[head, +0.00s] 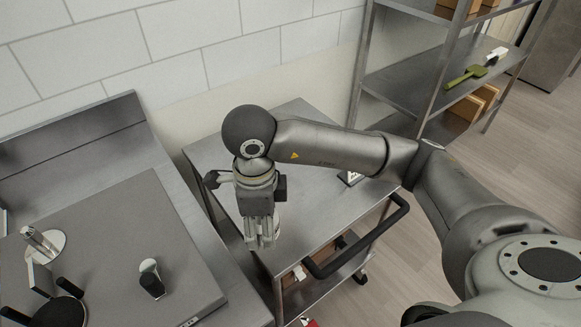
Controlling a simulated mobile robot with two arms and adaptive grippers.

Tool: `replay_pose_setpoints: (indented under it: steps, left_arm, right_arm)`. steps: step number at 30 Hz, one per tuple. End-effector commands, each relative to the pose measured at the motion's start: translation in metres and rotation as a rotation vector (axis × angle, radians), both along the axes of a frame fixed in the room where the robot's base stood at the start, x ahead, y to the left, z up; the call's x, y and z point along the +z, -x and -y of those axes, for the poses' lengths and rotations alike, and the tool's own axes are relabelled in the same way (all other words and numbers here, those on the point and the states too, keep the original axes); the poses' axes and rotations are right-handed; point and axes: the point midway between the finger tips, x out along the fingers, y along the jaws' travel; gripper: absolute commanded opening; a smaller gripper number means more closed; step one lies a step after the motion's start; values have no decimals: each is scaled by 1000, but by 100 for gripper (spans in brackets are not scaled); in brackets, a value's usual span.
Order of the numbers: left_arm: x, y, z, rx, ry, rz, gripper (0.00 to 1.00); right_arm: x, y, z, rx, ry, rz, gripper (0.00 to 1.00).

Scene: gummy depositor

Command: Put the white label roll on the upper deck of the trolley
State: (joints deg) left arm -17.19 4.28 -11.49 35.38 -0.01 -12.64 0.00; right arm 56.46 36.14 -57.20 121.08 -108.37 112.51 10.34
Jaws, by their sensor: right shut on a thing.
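My right gripper (261,240) points down over the left part of the trolley's upper deck (310,226). It is shut on the white label roll (279,221), of which only a pale edge shows beside the fingers. The fingers hide the rest of the roll. I cannot tell whether the roll touches the deck or is held just above it. The trolley is a grey metal cart with a black push handle (362,246) at its right front. My left gripper is not in view.
A small white and black item (350,178) stands on the deck, partly behind my right arm. A steel counter with a grey slab (112,235) and metal parts is at left. A shelf rack (425,82) stands behind at right.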

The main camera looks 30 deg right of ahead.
Motion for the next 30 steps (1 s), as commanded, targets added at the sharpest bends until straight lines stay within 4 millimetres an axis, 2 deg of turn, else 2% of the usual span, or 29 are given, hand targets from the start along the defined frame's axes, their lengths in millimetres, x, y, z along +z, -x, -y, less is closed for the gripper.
replay_pose_setpoints:
  steps: [5,15,21,30]
  left_arm:
    - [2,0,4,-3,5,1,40]
    - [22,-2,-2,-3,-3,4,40]
    - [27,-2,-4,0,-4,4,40]
    - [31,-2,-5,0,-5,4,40]
  right_arm:
    - [-7,-9,10,-56,0,-4,16]
    - [-42,-61,74,-56,4,-4,16]
    - [-79,-78,93,-50,0,-2,16]
    - [-103,-91,108,-50,1,-2,16]
